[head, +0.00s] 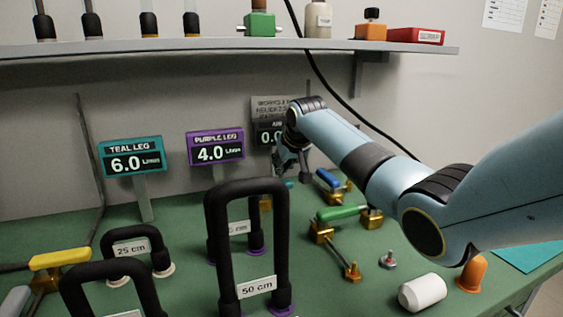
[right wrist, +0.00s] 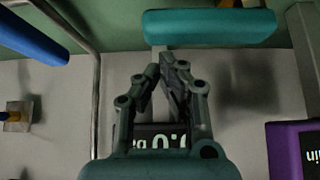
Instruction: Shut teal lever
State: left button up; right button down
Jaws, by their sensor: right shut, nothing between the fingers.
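The teal lever (right wrist: 210,27) lies across the top of the right wrist view as a thick teal bar. In the head view only a small teal bit (head: 289,184) of it shows, below my right gripper (head: 292,165). My right gripper also shows in the right wrist view (right wrist: 165,72), with its fingers closed together and empty. The fingertips appear just short of the teal lever, apart from it in the picture. The lever's pivot is mostly hidden. My left gripper is not in view.
A blue lever (head: 328,180) and a green lever (head: 340,213) stand right of the teal one. A tall black hose loop (head: 281,235) stands in front. Behind are a purple display (head: 216,147), a teal display (head: 131,158) and a partly hidden pressure display (head: 265,135).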

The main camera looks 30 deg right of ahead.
jog(key=shift+s+a, duration=0.2)
jog(key=shift+s, duration=0.5)
